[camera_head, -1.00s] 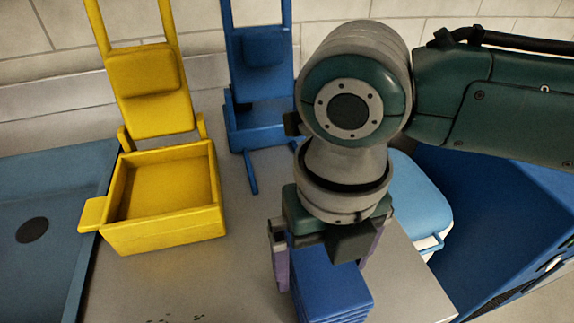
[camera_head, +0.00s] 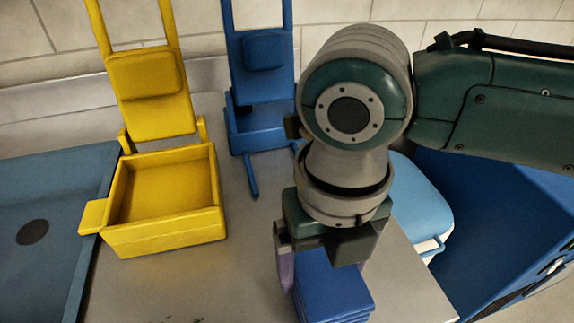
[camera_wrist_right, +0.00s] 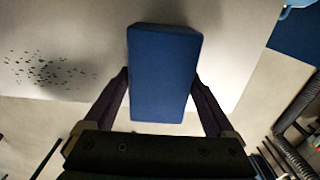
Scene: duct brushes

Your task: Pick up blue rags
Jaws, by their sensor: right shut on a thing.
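The blue rags (camera_head: 332,288) form a folded stack on the grey counter at the bottom middle of the head view. In the right wrist view the stack (camera_wrist_right: 163,75) shows as a blue block between two dark purple fingers. My right gripper (camera_head: 322,268) points down over the stack and is shut on it, one finger on each side. In the wrist view the fingers (camera_wrist_right: 163,95) lie along its left and right sides. Part of the stack is hidden under the gripper. My left gripper is not in view.
A yellow open box (camera_head: 165,240) with a tall yellow frame stands left. A blue frame stand (camera_head: 262,130) is behind. A light blue lidded container (camera_head: 422,200) and a large blue bin (camera_head: 500,220) are right. A blue sink (camera_head: 60,200) is far left. Dark specks (camera_wrist_right: 50,70) dot the counter.

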